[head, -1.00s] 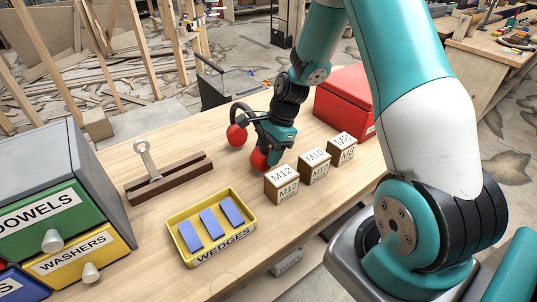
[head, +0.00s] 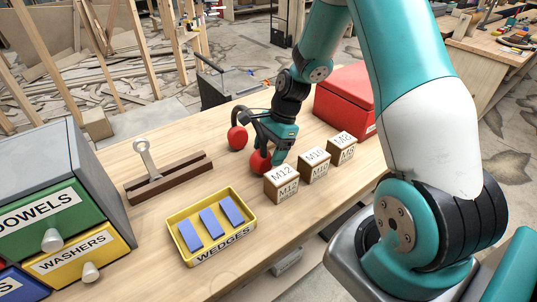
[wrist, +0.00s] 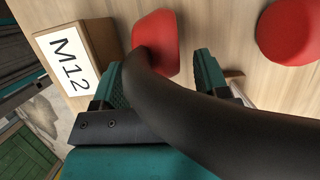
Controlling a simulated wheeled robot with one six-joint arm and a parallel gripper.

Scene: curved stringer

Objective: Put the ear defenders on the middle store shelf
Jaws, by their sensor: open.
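The ear defenders stand on the workbench, with one red cup (head: 237,138) at the left, another red cup (head: 260,162) nearer, and a black headband arching above. My gripper (head: 277,160) is low over the bench, right beside the nearer cup. In the wrist view, my gripper (wrist: 160,78) is open, with a finger on each side of the black headband (wrist: 190,98). The red cups (wrist: 157,42) show beyond it. I cannot tell whether the fingers touch the band. I cannot make out the middle store shelf in either view.
Labelled blocks, the nearest M12 (head: 281,184), stand close to the right of my gripper. A red box (head: 343,98) is behind them. A yellow wedges tray (head: 211,226), a wooden rail with a metal lever (head: 168,178) and labelled drawers (head: 70,245) are to the left.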

